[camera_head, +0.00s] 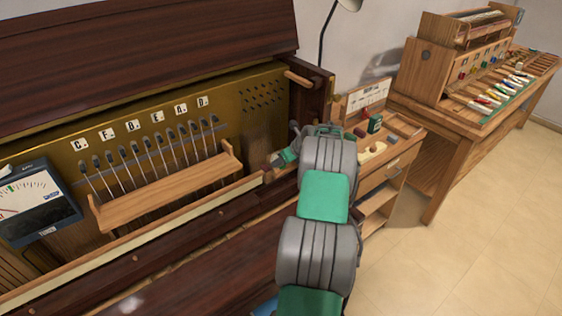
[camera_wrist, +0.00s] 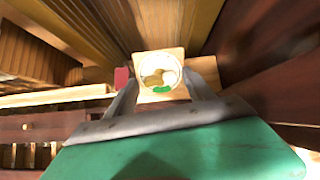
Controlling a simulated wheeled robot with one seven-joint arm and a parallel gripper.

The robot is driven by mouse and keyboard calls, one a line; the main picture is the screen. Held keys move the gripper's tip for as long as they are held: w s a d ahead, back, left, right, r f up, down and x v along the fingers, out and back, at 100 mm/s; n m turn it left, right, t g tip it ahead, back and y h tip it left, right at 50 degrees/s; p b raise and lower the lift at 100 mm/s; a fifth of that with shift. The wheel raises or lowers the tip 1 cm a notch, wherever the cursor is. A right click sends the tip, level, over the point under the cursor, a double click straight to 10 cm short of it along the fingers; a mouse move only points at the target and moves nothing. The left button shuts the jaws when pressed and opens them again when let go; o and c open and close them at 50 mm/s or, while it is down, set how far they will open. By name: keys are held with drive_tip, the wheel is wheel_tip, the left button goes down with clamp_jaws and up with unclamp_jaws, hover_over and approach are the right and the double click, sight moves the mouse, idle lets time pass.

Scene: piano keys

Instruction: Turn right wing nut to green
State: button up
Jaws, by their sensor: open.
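In the wrist view, a brass wing nut (camera_wrist: 158,77) sits on a round pale dial (camera_wrist: 177,70) set on a square wooden block. A green mark (camera_wrist: 162,89) shows at the dial's lower edge. The two grey fingers of my gripper (camera_wrist: 160,84) stand apart on the left and right of the block, with the wing nut between them in the picture. I cannot tell whether they touch the block. In the head view my gripper (camera_head: 282,158) is at the right end of the open piano, and I cannot make out the wing nut there.
A red piece (camera_wrist: 122,77) shows by the left finger. A small cabinet (camera_head: 385,150) and a workbench (camera_head: 470,110) stand at right. Floor is clear.

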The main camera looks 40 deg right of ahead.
drive_tip(key=shift+w+f+b, duration=0.3)
drive_tip(key=shift+w+f, duration=0.15)
drive_tip(key=shift+f, duration=0.1)
drive_tip(key=shift+r, duration=0.1)
drive_tip(key=shift+r, duration=0.1)
drive_tip(key=shift+s+r+p, duration=0.25)
drive_tip(key=shift+p, duration=0.2)
drive_tip(key=shift+s+r, duration=0.1)
drive_tip(key=shift+s, duration=0.05)
drive_tip(key=shift+c, duration=0.2)
